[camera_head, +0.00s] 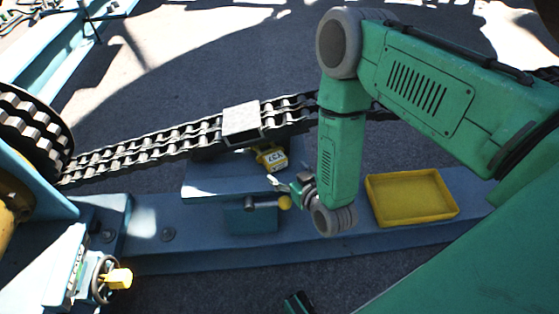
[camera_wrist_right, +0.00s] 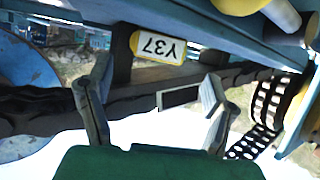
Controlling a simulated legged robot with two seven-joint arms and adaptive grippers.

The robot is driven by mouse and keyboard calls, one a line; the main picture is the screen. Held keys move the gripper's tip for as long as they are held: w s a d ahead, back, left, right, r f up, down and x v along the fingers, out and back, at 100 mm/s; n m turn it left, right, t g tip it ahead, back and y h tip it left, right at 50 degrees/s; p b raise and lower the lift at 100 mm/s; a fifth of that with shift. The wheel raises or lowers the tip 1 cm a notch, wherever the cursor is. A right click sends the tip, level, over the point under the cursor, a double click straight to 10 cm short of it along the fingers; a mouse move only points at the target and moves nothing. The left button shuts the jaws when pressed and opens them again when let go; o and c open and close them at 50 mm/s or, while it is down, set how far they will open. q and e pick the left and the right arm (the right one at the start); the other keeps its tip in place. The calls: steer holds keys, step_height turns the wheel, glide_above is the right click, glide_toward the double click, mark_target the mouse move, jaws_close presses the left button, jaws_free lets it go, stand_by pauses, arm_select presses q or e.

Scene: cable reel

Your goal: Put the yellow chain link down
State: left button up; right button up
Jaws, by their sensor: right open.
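A yellow piece with a white lettered plate (camera_head: 271,158) sits just below the chain in the head view. It also shows in the right wrist view as a yellow-ended plate (camera_wrist_right: 158,47), beyond the fingers; I take it for the yellow chain link, though its shape is partly hidden. My right gripper (camera_head: 275,182) is just below it in the head view. In the wrist view its two fingers (camera_wrist_right: 154,104) are spread apart with nothing held between them. My left gripper is not recognisable in the head view.
The long chain (camera_head: 150,146) runs from the toothed wheel (camera_head: 32,130) past a grey block (camera_head: 241,119). A yellow tray (camera_head: 410,172) rests on the blue beam (camera_head: 180,236), right of my gripper. A yellow-knobbed handle (camera_head: 284,202) stands close below. A handwheel (camera_head: 104,280) is at lower left.

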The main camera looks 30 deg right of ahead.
steer(key=shift+p+v, duration=0.4)
steer(key=shift+v, duration=1.4)
